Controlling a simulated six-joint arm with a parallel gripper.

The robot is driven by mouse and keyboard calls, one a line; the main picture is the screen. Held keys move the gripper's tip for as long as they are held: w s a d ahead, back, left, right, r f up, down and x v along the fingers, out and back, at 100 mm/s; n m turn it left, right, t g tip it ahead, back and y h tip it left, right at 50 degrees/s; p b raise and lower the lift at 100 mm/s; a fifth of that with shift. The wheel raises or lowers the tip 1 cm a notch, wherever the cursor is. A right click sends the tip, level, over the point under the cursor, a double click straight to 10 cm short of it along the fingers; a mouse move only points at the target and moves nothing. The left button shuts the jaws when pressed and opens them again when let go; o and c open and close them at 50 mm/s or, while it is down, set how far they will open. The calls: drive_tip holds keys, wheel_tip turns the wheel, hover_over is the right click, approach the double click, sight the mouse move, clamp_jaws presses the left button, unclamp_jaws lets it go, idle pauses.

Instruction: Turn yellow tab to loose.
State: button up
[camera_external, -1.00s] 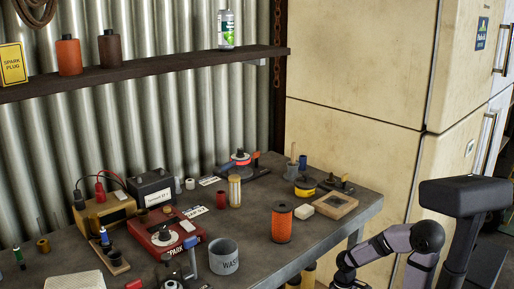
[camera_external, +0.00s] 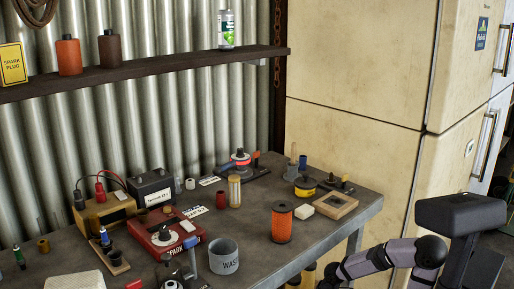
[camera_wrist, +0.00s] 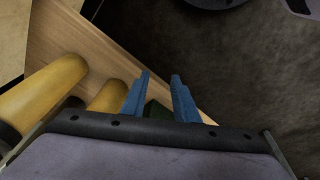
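I cannot pick out a yellow tab for certain. A squat yellow piece with a dark top (camera_external: 305,187) sits on the right part of the workbench (camera_external: 290,255) in the external view; any tab on it is too small to tell. My gripper (camera_wrist: 160,76) shows in the wrist view as two blue fingers standing apart, with nothing held between their tips. A dark green shape lies between the finger bases. In the external view my arm is low at the bottom right, off the bench's front side, and the gripper itself cannot be made out there.
Yellow cylinders (camera_wrist: 45,88) and a wooden board (camera_wrist: 105,50) are close to my fingers in the wrist view. An orange spool (camera_external: 282,222), a waste can (camera_external: 223,257) and a red box (camera_external: 163,235) stand on the bench. A cream cabinet (camera_external: 355,75) is behind.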

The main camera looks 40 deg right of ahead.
drive_tip(key=s+a+r+n+g+h+p, duration=0.1)
drive_tip(key=s+a+r+p, duration=0.4)
drive_tip(key=r+p, duration=0.45)
drive_tip(key=s+a+r+n+g+h+p, duration=0.15)
drive_tip(key=s+a+r+p, duration=0.25)
drive_tip(key=r+p, duration=0.55)
drive_tip(key=s+a+r+n+g+h+p, duration=0.15)
drive_tip(key=s+a+r+p, duration=0.45)
drive_tip(key=p, duration=0.6)
drive_tip(key=w+d+r+m+g+p, duration=0.1)
drive_tip(key=w+d+r+m+p, duration=0.15)
drive_tip(key=r+m+p, duration=0.65)
drive_tip(key=w+d+r+m+g+p, duration=0.1)
drive_tip(key=w+r+m+p, duration=0.35)
drive_tip(key=r+p, duration=0.5)
wheel_tip(320, 180, up, 12)
drive_tip(key=m+t+y+p, duration=0.3)
drive_tip(key=m+p, duration=0.2)
drive_tip(key=m, duration=1)
hover_over(345, 181)
drive_tip(key=shift+w+d, duration=0.3)
drive_tip(key=shift+d, duration=0.15)
drive_tip(key=shift+a+f+p, duration=0.1)
drive_tip(key=shift+f+p, duration=0.75)
drive_tip(key=shift+f, duration=2.9)
